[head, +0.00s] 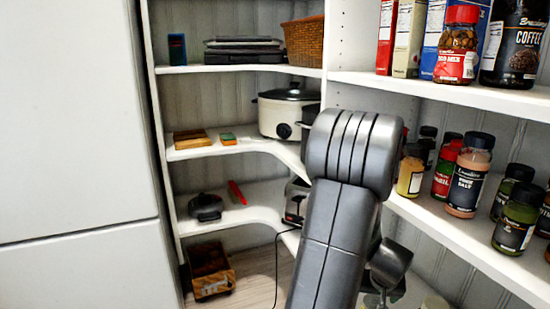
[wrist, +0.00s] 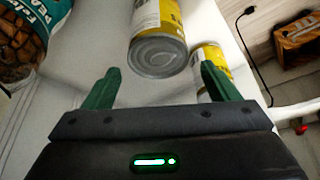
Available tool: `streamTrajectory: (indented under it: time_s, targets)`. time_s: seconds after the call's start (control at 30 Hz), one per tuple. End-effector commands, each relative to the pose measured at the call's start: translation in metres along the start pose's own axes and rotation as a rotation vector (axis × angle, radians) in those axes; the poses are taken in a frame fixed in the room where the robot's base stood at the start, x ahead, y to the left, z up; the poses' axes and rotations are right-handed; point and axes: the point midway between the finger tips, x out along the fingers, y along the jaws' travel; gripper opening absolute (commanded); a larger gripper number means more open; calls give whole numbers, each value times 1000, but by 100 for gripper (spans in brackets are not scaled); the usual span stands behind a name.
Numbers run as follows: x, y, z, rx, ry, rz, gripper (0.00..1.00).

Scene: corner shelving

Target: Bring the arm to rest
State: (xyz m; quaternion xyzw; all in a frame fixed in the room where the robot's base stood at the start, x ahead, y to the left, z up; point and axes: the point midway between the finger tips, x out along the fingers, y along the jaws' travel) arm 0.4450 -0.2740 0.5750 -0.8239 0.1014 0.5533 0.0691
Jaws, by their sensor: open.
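My gripper (wrist: 160,70) is in the wrist view, with its two green fingers apart. A can with a yellow label and a bare metal end (wrist: 158,57) shows between and beyond the fingertips. I see no contact between the fingers and this can, though its distance is hard to judge. My grey arm (head: 340,220) rises through the lower middle of the head view, bent at a large rounded joint. The gripper's fingers are not visible in the head view.
A second yellow can (wrist: 208,58) is close behind the right finger. A jar of brown pieces (wrist: 22,50) is at the left. In the head view, spice jars (head: 468,175) stand on the right shelf beside my arm. A slow cooker (head: 285,112) and a toaster (head: 296,200) are behind it.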

Motion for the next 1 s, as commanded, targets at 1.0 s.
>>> streamTrajectory:
  time_s: [1.0]
  targets:
    - [22,0,5,232,1,97,81]
